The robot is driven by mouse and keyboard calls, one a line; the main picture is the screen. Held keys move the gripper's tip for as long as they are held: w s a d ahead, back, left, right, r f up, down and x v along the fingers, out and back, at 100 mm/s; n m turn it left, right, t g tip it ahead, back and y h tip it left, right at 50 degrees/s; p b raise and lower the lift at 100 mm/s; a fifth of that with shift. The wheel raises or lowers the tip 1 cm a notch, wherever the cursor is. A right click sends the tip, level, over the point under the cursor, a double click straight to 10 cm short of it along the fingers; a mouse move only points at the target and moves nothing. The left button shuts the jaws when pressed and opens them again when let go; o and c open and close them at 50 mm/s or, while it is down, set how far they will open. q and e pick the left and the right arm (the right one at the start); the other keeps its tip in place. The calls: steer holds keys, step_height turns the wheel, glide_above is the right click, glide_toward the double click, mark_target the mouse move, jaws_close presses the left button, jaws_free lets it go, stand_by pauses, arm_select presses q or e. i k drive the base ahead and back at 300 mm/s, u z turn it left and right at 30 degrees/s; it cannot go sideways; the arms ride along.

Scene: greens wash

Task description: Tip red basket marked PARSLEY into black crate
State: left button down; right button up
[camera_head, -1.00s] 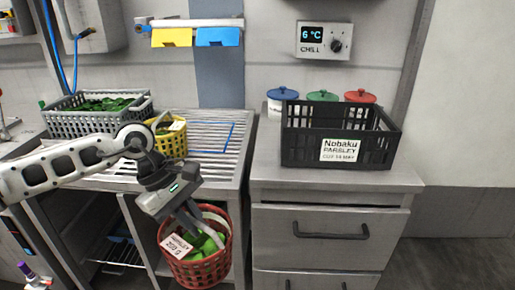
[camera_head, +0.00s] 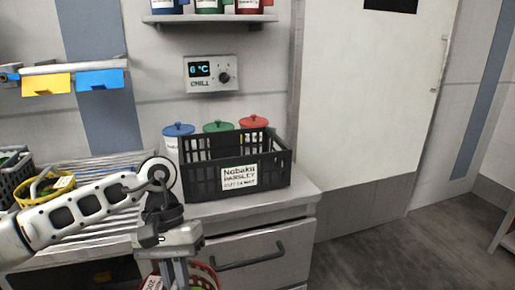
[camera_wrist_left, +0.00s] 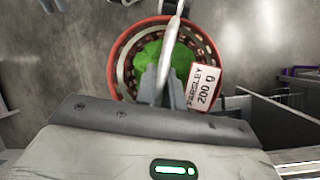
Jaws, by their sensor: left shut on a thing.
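The red basket (camera_wrist_left: 122,57) hangs below my left gripper (camera_wrist_left: 165,88), which is shut on its pale handle. The basket holds green leaves (camera_wrist_left: 150,54) and bears a white tag (camera_wrist_left: 203,86) reading PARSLEY 200 g. In the head view the red basket (camera_head: 205,272) shows only partly at the bottom edge, below my left gripper (camera_head: 176,275) and in front of the counter. The black crate (camera_head: 200,180) stands upright on the counter, up and to the right of the gripper. My right gripper is not in view.
Blue-, green- and red-lidded canisters (camera_head: 179,130) stand behind the crate. A yellow basket (camera_head: 42,187) and a grey crate (camera_head: 12,178) sit at the far left. The counter's drawer (camera_head: 252,258) lies below the crate. Open floor (camera_head: 400,255) is at the right.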

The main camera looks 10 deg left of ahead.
mark_target(229, 173)
steer(key=z, duration=1.75)
steer(key=i, duration=2.8)
steer(key=u, duration=3.9)
steer(key=i, duration=0.5)
steer(key=z, duration=0.05)
